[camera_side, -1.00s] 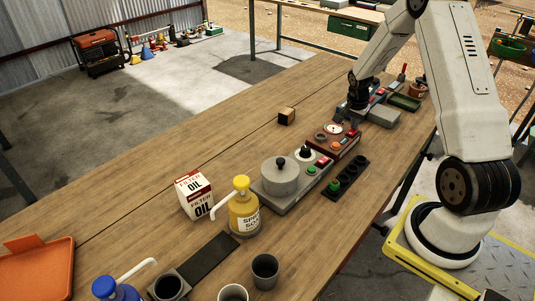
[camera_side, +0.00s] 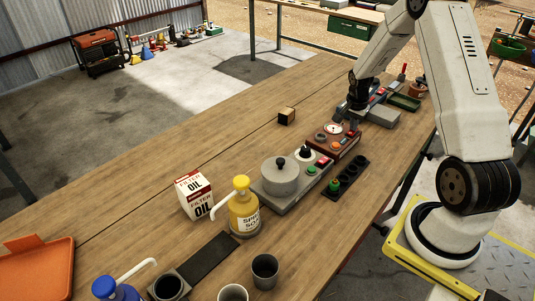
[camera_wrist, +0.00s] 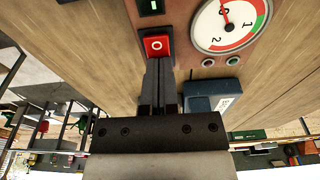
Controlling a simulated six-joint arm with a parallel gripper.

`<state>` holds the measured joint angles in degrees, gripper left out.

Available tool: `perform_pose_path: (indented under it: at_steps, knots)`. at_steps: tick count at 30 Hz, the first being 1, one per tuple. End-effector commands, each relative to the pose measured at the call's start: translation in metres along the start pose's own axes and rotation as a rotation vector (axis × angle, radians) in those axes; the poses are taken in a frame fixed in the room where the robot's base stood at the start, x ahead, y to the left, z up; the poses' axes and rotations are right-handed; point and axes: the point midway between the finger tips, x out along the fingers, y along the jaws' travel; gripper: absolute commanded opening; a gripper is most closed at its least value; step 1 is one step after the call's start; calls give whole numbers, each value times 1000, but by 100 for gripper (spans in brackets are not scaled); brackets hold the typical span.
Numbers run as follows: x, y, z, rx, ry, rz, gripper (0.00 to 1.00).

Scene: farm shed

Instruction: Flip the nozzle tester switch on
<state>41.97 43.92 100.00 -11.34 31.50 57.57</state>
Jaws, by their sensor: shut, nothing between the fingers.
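The nozzle tester appears to be the red-brown box (camera_side: 322,143) with a round white gauge, on the bench in the side view. In the wrist view its gauge (camera_wrist: 228,22) is at the upper right, and a red switch marked O (camera_wrist: 157,45) is at the upper middle.
A grey box (camera_side: 383,117) and a green tray (camera_side: 404,103) lie to the right of the gripper. A grey device with a round pot (camera_side: 280,177), a dark rack (camera_side: 346,178) and a small wooden block (camera_side: 286,116) are nearby.

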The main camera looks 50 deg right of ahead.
Motion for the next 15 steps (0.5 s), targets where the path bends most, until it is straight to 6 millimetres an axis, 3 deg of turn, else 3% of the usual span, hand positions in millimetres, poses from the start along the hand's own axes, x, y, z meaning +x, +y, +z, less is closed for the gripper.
perform_pose_path:
  at_steps: [15]
  knots:
    - [-1, 1, 8, 0, -3, 3, 0]
